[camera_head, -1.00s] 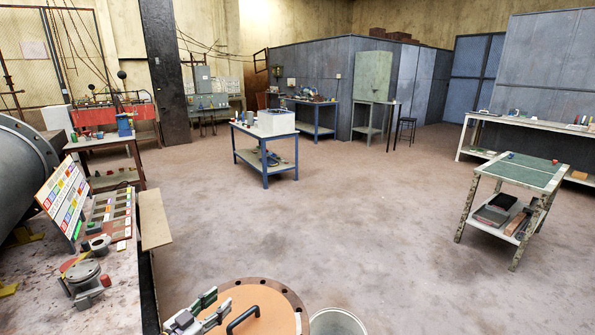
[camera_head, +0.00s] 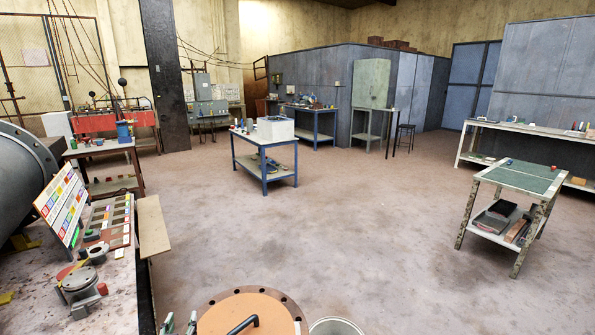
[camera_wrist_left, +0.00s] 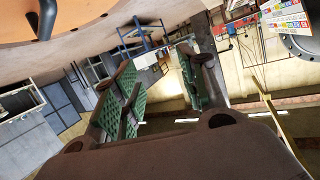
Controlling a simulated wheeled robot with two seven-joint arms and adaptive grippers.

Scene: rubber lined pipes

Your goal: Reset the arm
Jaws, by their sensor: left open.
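My left gripper (camera_head: 180,325) shows only as two fingertips at the bottom edge of the head view, left of an orange round cover (camera_head: 225,312) with a black handle (camera_head: 243,325). In the left wrist view its two green-padded fingers (camera_wrist_left: 163,90) stand wide apart with nothing between them. The orange cover also shows at the top left of that view (camera_wrist_left: 75,22). The rest of my left arm is hidden below the head view. My right gripper is in neither view.
A workbench (camera_head: 110,300) with a flanged part (camera_head: 80,284) and a colored chart (camera_head: 62,205) stands at the left. A white bucket (camera_head: 335,326) is right of the cover. A blue table (camera_head: 265,160) and a green-topped cart (camera_head: 520,176) stand farther off. Open floor lies between.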

